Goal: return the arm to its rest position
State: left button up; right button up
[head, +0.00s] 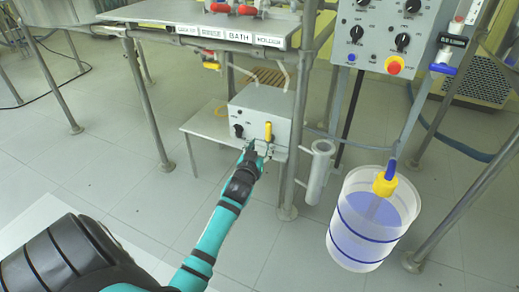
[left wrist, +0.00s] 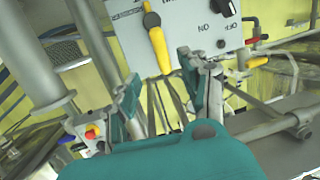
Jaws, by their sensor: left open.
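My left arm reaches forward in the head view. Its gripper (head: 259,149) is at the front of a grey control box (head: 268,103), just below a yellow lever handle (head: 268,131). In the left wrist view the two teal fingers (left wrist: 162,90) are spread apart, with nothing clasped between them. The yellow lever (left wrist: 159,50) hangs down from the box face (left wrist: 190,30) just beyond the fingers, between their tips in the picture. I cannot tell the exact gap to it. My right gripper does not show.
The box stands on a low shelf (head: 200,128) inside a metal pipe frame. A vertical grey tube (head: 319,172) and frame post stand right of the gripper. A translucent bucket (head: 355,240) with blue bands stands at right. The tiled floor (head: 110,150) at left is clear.

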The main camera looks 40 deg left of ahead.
pick_arm(q)
jog(key=shift+s+d+r, duration=0.1)
jog(key=shift+s, duration=0.2)
dwell(0.4)
